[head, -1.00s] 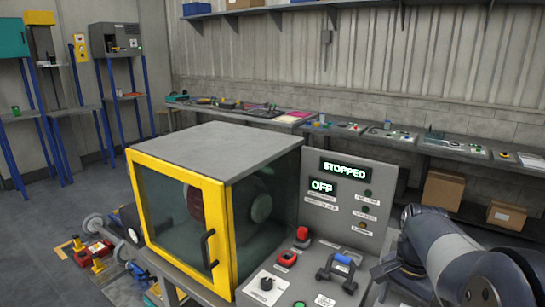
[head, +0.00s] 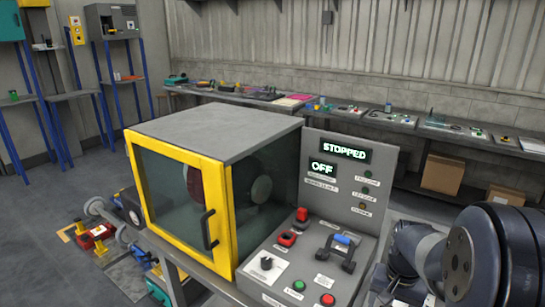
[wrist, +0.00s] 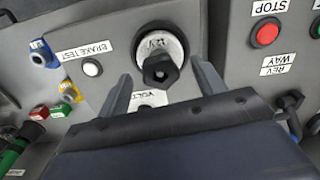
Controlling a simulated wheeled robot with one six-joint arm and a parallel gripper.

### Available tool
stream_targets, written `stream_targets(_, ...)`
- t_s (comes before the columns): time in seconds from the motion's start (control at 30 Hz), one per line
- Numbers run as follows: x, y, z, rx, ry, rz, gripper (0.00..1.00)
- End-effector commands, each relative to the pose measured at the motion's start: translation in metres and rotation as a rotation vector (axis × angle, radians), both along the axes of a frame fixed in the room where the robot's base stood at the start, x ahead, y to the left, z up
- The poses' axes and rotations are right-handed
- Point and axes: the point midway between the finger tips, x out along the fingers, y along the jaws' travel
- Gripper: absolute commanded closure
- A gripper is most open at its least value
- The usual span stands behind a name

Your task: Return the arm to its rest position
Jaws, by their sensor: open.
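My arm (head: 420,250) shows at the lower right of the head view, to the right of the console. Its gripper end cannot be made out there. In the wrist view my gripper (wrist: 164,86) is open, with two grey fingers apart. A black knob on a light round plate (wrist: 160,47) appears between and beyond the fingers. The fingers hold nothing; whether either touches the panel cannot be told.
The yellow-framed machine cabinet (head: 212,130) stands left of the console panel (head: 345,155), which reads STOPPED and OFF. The wrist view shows a red STOP button (wrist: 265,32), a white BRAKE TEST button (wrist: 92,68) and coloured sockets. A bench (head: 400,122) runs along the wall.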

Motion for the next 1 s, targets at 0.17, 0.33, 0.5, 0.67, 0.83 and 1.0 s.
stream_targets(0.17, 0.001, 0.0, 0.033, -0.002, -0.006, 0.029, 0.35)
stream_targets(0.33, 0.001, 0.0, 0.068, -0.002, -0.006, 0.028, 0.35)
stream_targets(0.5, 0.001, 0.0, 0.102, -0.002, -0.006, 0.027, 0.35)
stream_targets(0.67, 0.0, 0.0, 0.109, 0.0, 0.001, -0.064, 0.35)
stream_targets(0.83, 0.0, 0.0, 0.108, 0.0, 0.001, -0.204, 0.35)
stream_targets(1.0, 0.0, 0.0, 0.108, 0.001, 0.001, -0.343, 0.35)
